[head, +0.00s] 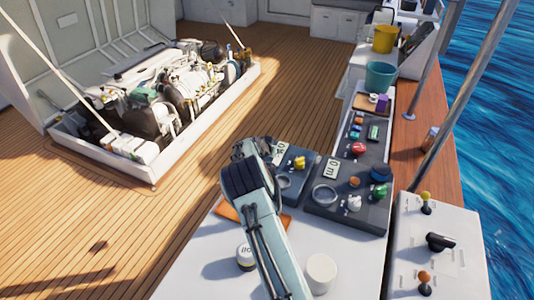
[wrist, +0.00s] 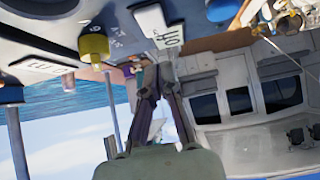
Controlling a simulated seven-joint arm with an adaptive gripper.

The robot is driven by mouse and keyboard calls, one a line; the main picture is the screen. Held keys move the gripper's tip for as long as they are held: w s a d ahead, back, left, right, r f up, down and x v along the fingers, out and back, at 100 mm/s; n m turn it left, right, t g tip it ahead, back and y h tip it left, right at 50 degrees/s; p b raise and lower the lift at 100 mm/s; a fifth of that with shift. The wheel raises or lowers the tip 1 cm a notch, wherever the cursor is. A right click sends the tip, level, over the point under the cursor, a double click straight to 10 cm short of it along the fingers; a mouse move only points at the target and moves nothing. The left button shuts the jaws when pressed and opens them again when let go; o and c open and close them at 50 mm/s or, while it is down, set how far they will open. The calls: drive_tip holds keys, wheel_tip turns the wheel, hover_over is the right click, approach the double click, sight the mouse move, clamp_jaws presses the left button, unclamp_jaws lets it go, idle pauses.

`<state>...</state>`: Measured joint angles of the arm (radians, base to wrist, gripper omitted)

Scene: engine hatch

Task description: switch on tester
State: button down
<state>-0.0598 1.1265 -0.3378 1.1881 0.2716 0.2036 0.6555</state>
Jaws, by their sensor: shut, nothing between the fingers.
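A dark blue-grey box (head: 292,190) lies on the white bench in the head view. It carries a yellow knob (head: 299,163), a round gauge and a white label. I cannot tell for sure whether this box or the larger grey panel (head: 322,213) beside it is the tester. In the wrist view the yellow knob (wrist: 94,46) and white label (wrist: 160,28) are close to my gripper (wrist: 160,72). Its fingers are shut and empty, with tips near the label and right of the knob; contact cannot be told. In the head view my arm hides the fingers.
The larger panel holds a gauge, several coloured knobs and labels. A white cylinder (head: 321,273) and a white round item (head: 245,257) stand on the bench (head: 205,270) beside my arm. A separate white console (head: 445,270) has levers. The engine hatch (head: 155,172) is open at left.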

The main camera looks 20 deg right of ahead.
drive_tip(key=v, duration=0.9)
drive_tip(key=shift+s+a, duration=0.45)
drive_tip(key=shift+w+d+r+t+h, duration=0.2)
drive_tip(key=shift+w+d+t+h, duration=0.1)
drive_tip(key=shift+w+d, duration=0.15)
